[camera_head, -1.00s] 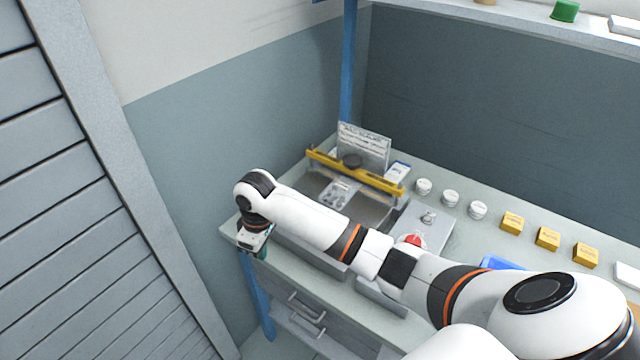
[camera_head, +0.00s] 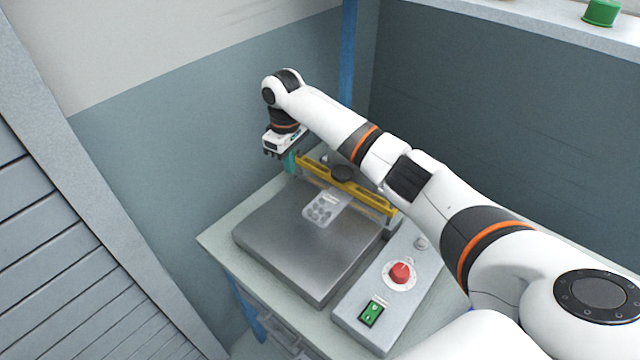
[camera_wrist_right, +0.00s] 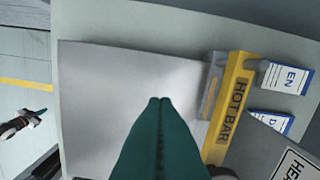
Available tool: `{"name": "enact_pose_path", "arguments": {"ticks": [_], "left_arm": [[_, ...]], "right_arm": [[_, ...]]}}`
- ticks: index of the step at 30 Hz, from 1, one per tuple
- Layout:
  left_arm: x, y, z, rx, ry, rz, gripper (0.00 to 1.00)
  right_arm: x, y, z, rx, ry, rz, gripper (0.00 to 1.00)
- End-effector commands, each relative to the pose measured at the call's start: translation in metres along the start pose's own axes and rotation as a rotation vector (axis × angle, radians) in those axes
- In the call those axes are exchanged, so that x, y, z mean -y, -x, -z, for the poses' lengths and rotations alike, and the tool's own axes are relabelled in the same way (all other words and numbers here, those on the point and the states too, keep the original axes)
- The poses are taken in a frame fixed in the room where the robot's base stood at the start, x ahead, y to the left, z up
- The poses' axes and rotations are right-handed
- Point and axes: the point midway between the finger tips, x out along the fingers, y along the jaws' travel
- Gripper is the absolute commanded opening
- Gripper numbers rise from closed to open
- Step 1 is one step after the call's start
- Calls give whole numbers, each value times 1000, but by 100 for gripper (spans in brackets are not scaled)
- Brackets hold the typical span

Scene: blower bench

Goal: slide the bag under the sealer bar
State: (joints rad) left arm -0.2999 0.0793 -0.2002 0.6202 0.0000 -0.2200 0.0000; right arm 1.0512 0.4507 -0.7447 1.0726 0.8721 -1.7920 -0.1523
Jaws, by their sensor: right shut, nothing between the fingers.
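The bag (camera_head: 322,208), small and clear with several dark round pieces in it, lies flat on the sealer's grey metal plate (camera_head: 290,250), its far end close to the bar. The yellow sealer bar (camera_head: 345,187) runs along the plate's far side and reads "HOT BAR" in the right wrist view (camera_wrist_right: 232,105). I cannot tell whether any of the bag is beneath it. My right gripper (camera_head: 290,168) is near the bar's left end, apart from the bag. Its green fingers (camera_wrist_right: 160,101) are shut and empty above the plate. The bag does not show in the wrist view. My left gripper is out of view.
A control box with a red knob (camera_head: 400,272) and a green switch (camera_head: 371,313) sits right of the plate. White-and-blue cards (camera_wrist_right: 288,77) stand behind the bar. A wall is on the left. My right arm covers the bench's back right.

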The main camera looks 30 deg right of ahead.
Motion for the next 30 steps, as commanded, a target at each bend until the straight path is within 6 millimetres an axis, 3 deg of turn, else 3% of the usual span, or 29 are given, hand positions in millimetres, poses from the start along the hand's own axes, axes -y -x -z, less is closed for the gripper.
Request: {"name": "enact_pose_path", "arguments": {"ticks": [8, 21, 30], "left_arm": [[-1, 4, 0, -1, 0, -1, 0], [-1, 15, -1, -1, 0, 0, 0], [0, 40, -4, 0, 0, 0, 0]], "right_arm": [[0, -14, 0, -2, -1, -2, 0], [0, -99, 0, -2, -2, -1, 0], [1, -97, 34, 0, 0, 1, 0]]}}
